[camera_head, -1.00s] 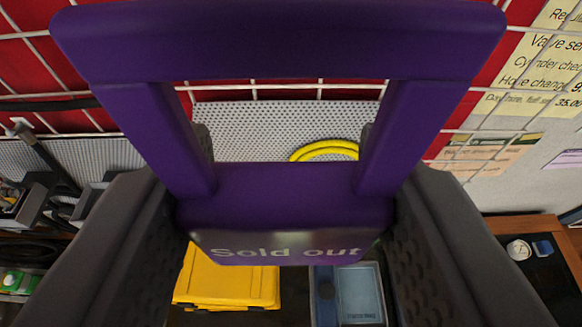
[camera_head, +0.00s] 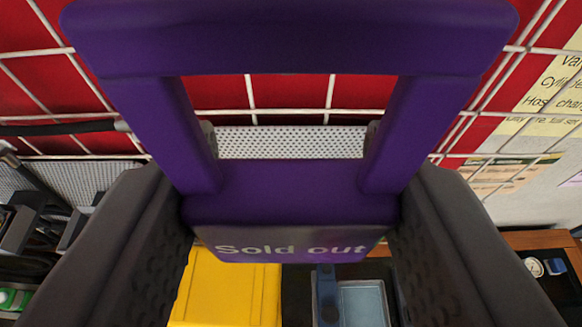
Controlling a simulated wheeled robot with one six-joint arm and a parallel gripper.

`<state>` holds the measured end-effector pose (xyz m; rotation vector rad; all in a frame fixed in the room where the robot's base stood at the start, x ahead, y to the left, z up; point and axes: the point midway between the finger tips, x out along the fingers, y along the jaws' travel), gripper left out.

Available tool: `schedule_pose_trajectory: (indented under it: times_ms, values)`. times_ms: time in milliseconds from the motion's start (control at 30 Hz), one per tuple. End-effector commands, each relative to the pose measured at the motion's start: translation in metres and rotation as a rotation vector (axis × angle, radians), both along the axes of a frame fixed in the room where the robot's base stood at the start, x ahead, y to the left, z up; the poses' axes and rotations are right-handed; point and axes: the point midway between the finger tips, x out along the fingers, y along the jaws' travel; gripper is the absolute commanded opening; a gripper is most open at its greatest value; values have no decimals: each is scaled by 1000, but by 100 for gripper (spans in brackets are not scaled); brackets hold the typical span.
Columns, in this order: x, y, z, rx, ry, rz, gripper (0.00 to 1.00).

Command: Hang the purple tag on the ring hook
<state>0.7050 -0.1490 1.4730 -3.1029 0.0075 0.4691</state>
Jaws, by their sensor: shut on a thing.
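The purple tag (camera_head: 290,190) fills the middle of the view. It has a wide rectangular loop at the top and a lower plate reading "Sold out". My gripper (camera_head: 292,215) is shut on the tag, one dark finger on each side of its lower part. Through the loop I see red panel, white wire grid and a strip of perforated grey metal. I cannot make out the ring hook in this view; the tag and fingers cover much of the scene.
A white wire grid (camera_head: 250,98) stands in front of a red panel. A yellow case (camera_head: 225,292) and a blue-grey bin (camera_head: 362,302) sit below. Dark tools or cables hang at the left. A price sheet (camera_head: 545,100) is at the right, above a wooden-edged surface.

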Motion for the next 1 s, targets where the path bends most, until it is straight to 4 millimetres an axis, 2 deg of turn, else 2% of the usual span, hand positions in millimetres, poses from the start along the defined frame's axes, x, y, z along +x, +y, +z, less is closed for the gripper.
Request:
schedule_pose_trajectory:
  times_ms: [1000]
  values:
    - [46, 0, -7, 0, 1, 1, 23]
